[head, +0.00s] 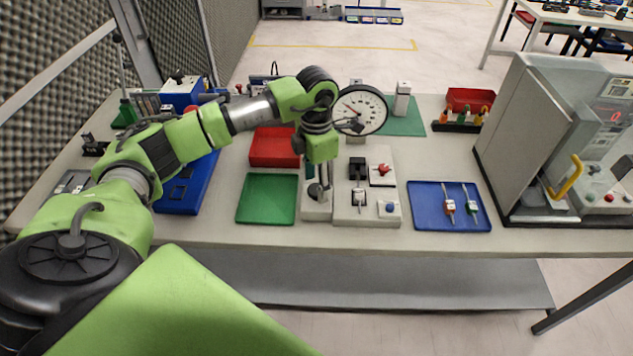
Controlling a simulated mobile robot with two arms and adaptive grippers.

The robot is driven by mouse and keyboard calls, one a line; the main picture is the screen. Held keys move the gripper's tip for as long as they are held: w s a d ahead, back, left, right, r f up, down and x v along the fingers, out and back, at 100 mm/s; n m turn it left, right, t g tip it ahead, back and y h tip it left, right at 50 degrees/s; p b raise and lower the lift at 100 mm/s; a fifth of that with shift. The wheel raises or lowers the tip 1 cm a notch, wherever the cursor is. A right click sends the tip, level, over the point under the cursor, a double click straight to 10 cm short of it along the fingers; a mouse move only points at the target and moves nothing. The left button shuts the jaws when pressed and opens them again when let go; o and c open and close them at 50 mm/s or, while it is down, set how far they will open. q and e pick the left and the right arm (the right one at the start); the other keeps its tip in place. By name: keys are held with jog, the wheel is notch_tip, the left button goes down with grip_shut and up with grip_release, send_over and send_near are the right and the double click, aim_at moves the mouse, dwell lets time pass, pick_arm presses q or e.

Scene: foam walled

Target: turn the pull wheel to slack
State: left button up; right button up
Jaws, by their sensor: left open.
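A round white dial gauge (366,104) with a dark rim stands at the back of a light grey bench fixture (376,217). A small red handle (381,169) sits on the fixture's right part; I cannot tell whether it is the pull wheel. My left arm reaches in from the left. My wrist hides part of the fixture's left side. My right gripper is out of view.
A green tray (267,200), a red tray (272,148) and a blue tray (449,219) with two small tools flank the fixture. A large grey machine (530,130) stands at the right. Bare bench shows along the front edge.

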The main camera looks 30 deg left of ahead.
pick_arm(q)
jog(key=shift+f, duration=0.85)
jog(key=shift+c, duration=0.8)
jog(key=c, duration=1)
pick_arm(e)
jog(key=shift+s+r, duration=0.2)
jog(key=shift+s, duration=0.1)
